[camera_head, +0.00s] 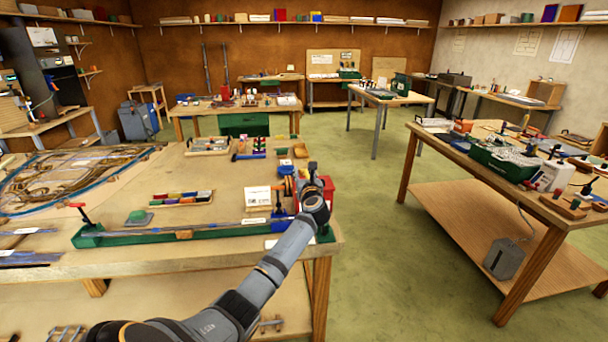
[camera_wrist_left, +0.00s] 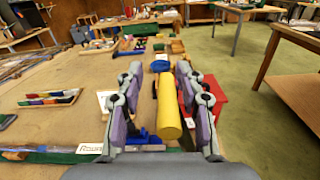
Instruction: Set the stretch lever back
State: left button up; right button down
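A long green stretch bench (camera_head: 180,235) lies along the front of the near table, with a red-handled upright (camera_head: 78,207) at its left end and a blue part (camera_head: 279,203) near its right end. My left gripper (camera_head: 311,172) is over the right end. In the left wrist view, a thick yellow cylindrical grip (camera_wrist_left: 168,108), seemingly the stretch lever's, stands between the fingers of the left gripper (camera_wrist_left: 159,78). The fingers are apart, with a clear gap on the grip's left and little on its right. My right gripper is out of view.
A red box (camera_head: 327,187) stands close to the right of the left gripper, also in the left wrist view (camera_wrist_left: 213,97). A tray of coloured pieces (camera_head: 181,198) and a white card (camera_head: 257,196) lie to the left. The table's right edge is close.

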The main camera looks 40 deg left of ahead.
pick_arm(q)
jog(key=v, duration=0.7)
jog(key=shift+s+d, duration=0.15)
jog(key=shift+s, duration=0.05)
